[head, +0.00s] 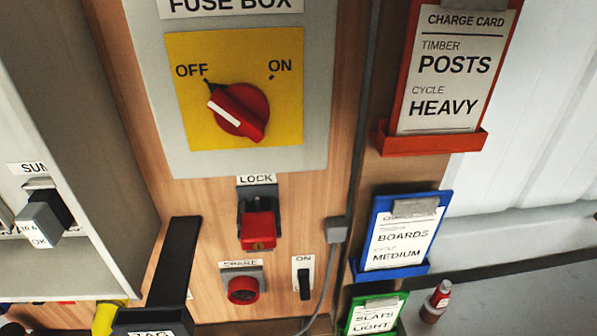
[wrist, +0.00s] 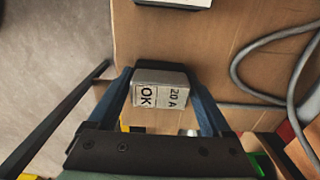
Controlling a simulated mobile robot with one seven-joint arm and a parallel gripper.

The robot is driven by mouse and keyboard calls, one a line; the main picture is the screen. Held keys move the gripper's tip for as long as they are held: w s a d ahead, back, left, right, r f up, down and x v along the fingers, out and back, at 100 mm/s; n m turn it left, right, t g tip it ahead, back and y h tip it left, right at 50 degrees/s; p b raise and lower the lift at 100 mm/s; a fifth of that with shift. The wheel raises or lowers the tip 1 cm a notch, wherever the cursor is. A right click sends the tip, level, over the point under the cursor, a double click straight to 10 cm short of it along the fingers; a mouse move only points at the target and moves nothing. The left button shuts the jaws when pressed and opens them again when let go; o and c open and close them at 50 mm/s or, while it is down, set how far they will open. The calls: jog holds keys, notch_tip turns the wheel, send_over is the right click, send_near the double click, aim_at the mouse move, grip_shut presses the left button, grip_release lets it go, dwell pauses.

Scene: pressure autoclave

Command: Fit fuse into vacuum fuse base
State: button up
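In the wrist view, a grey and black fuse (wrist: 160,92) marked "20 A" and "OK" sits between the blue fingers of my gripper (wrist: 161,78). The fingers touch it on both sides. My gripper cannot be made out in the head view. In the head view, a grey fuse (head: 42,222) marked "10 A" and "OK" sits on a dark base at the left, under a label beginning "SUM". No base marked vacuum can be read in either view.
The wooden panel bears a red rotary switch (head: 238,110) pointing to OFF, a red lock (head: 258,230), a red spare part (head: 243,290) and a black ON switch (head: 305,284). Card holders stand at right. A cable (wrist: 245,75) curves along the panel in the wrist view.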

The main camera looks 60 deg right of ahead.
jog(key=shift+o, duration=0.9)
jog(key=shift+r, duration=0.15)
notch_tip(320, 180, up, 12)
jog(key=shift+r+p, duration=0.1)
jog(key=shift+p, duration=0.45)
